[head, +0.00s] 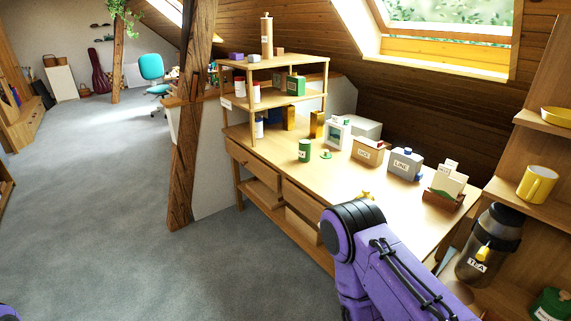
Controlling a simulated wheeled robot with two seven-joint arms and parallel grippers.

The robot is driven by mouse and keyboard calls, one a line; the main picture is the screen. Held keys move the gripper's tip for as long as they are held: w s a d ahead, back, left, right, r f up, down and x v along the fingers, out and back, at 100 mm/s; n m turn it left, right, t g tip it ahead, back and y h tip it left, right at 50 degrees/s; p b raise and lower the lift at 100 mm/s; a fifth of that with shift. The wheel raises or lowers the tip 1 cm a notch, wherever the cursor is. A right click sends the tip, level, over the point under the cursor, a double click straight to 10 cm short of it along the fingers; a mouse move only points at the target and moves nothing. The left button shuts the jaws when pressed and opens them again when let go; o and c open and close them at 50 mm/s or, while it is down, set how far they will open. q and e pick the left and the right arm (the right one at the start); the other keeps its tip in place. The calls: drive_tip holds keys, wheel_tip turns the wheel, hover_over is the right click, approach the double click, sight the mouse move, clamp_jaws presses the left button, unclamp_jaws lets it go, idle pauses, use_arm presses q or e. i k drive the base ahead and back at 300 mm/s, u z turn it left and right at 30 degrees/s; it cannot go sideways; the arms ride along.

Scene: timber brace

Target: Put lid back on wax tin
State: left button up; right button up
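A green tin (305,151) with a white label stands upright on the wooden workbench; I take it for the wax tin, but the lettering is too small to read surely. A small green lid (326,154) with a yellowish knob lies on the bench just right of the tin, apart from it. The tin's top is too small to make out. My purple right arm reaches in from the bottom right in front of the bench, and its gripper does not show. Only a sliver of my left arm shows at the bottom left corner.
A wooden shelf unit (275,101) with jars and boxes stands behind the tin. A small yellow object (367,195) peeks above my arm. A timber post (187,150) stands left.

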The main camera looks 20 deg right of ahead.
sight(305, 148)
drive_tip(key=u, duration=0.65)
drive_tip(key=i, duration=2.2)
drive_tip(key=z, duration=1.4)
drive_tip(key=i, duration=0.65)
drive_tip(key=z, duration=0.75)
